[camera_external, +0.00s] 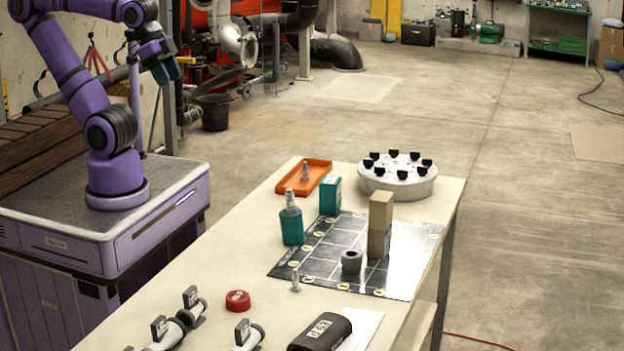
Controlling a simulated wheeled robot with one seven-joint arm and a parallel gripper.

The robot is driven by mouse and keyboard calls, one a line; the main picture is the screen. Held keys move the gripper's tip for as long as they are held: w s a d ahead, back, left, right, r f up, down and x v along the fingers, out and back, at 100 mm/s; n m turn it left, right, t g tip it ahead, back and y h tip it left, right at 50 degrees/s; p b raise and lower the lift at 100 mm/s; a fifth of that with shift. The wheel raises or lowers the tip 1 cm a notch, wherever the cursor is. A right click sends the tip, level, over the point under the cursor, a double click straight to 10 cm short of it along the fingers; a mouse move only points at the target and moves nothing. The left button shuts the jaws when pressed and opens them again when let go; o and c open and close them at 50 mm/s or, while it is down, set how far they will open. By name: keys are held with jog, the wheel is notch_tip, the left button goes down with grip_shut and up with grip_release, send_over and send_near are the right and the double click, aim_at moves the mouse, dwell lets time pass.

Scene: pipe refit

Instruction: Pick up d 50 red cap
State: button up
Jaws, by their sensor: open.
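A small round red cap (238,300) sits on the bare tabletop toward the near part of the long table, right of some pipe fittings. It looks flat and fully visible; any writing on it is too small to read. My gripper (170,72) is high at the upper left, above my purple base and far from the cap. It is open, and I see nothing held in it.
Tabletop left of the mat is clear.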

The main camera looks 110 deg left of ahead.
jog(key=o, duration=1)
